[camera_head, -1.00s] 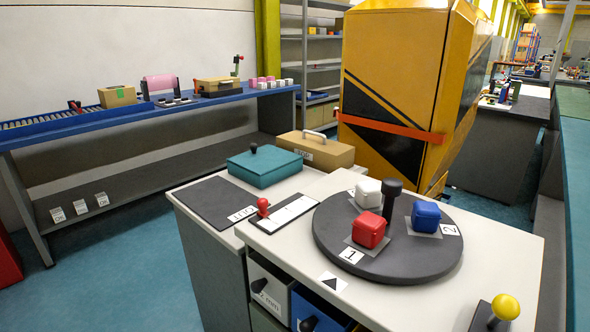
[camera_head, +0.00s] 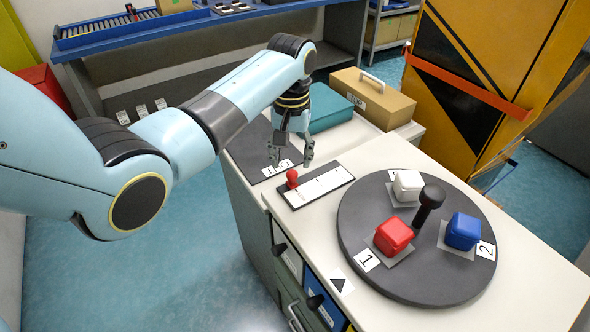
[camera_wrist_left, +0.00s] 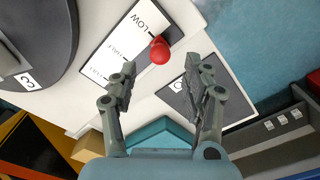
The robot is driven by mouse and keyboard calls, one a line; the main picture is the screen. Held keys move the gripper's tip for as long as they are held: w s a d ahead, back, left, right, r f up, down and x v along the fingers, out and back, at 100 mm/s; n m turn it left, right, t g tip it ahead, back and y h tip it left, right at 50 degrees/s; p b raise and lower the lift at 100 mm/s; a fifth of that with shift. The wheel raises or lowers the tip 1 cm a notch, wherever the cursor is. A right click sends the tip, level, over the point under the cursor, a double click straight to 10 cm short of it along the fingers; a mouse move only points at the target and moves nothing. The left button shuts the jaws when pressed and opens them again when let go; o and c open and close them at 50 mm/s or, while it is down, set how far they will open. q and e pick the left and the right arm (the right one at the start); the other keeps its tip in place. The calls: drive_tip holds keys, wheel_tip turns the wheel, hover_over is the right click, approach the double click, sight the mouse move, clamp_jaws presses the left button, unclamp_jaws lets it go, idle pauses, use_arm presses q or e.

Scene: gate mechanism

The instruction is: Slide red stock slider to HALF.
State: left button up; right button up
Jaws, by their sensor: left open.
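The red stock slider (camera_head: 292,178) is a small round-topped knob at the left end of a white scale plate (camera_head: 318,188) with a dark border. In the left wrist view the knob (camera_wrist_left: 160,52) sits beside the LOW mark; two more marks, the middle one apparently HALF, run along the plate (camera_wrist_left: 122,45). My left gripper (camera_head: 291,158) is open and empty, pointing down just above and behind the knob. In the left wrist view the knob shows between and beyond the open fingertips (camera_wrist_left: 160,66); they appear apart from it. My right gripper is not in view.
A dark turntable (camera_head: 400,280) with red (camera_head: 393,236), blue (camera_head: 463,232) and white (camera_head: 407,185) cubes and a black knob (camera_head: 430,200) stands right of the plate. A teal box (camera_head: 328,110) and tan case (camera_head: 375,100) are behind. Drawers lie below the front edge.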

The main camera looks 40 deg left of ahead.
sight(292, 172)
use_arm(q)
wheel_tip(292, 172, down, 6)
idle(0.4)
clamp_jaws()
idle(0.3)
